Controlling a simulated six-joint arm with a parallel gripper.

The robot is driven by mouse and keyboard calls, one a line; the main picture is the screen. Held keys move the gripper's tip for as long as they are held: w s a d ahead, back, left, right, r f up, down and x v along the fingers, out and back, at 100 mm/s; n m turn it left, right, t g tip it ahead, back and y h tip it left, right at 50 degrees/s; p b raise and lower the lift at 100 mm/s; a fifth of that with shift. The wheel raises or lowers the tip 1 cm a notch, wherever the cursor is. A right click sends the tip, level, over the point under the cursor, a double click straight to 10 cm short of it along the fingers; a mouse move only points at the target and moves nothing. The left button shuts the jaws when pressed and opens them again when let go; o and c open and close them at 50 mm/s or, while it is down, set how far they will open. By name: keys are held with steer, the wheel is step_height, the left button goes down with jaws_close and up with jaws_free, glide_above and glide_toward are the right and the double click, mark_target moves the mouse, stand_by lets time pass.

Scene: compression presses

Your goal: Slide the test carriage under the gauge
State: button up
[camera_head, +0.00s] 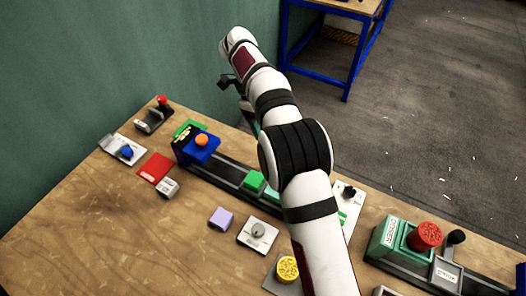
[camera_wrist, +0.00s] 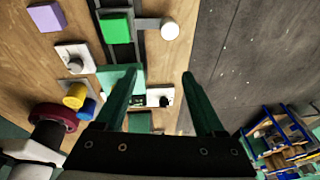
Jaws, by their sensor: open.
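In the head view a dark rail (camera_head: 225,174) runs along the table's back, with a green block (camera_head: 255,181) on it near the middle. A second green piece beside it is partly hidden by my arm. A blue unit with an orange knob (camera_head: 201,140) stands over the rail's left end. I cannot tell for certain which part is the carriage or the gauge. In the wrist view a green block (camera_wrist: 116,29) sits on the rail, with a white round knob (camera_wrist: 170,28) to its right. My gripper (camera_wrist: 162,73) is open and empty; a teal block (camera_wrist: 112,78) lies partly behind its left finger.
A teal press with a red knob (camera_head: 424,236) and a black ball handle (camera_head: 457,237) stands at the right. A purple block (camera_head: 221,219), a white plate with a grey dial (camera_head: 258,232) and a yellow knob (camera_head: 288,268) are in front of the rail. The front-left tabletop is clear.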

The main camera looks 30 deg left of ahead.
step_height(320, 180, up, 4)
steer(key=w+m+g+y, duration=0.1)
steer(key=w+m+y, duration=0.1)
steer(key=w+y, duration=0.1)
steer(key=f, duration=1.5)
steer(key=shift+a+f, duration=0.3)
steer(key=shift+a, duration=0.1)
steer(key=shift+s, duration=0.1)
jaws_close()
steer(key=shift+r, duration=0.1)
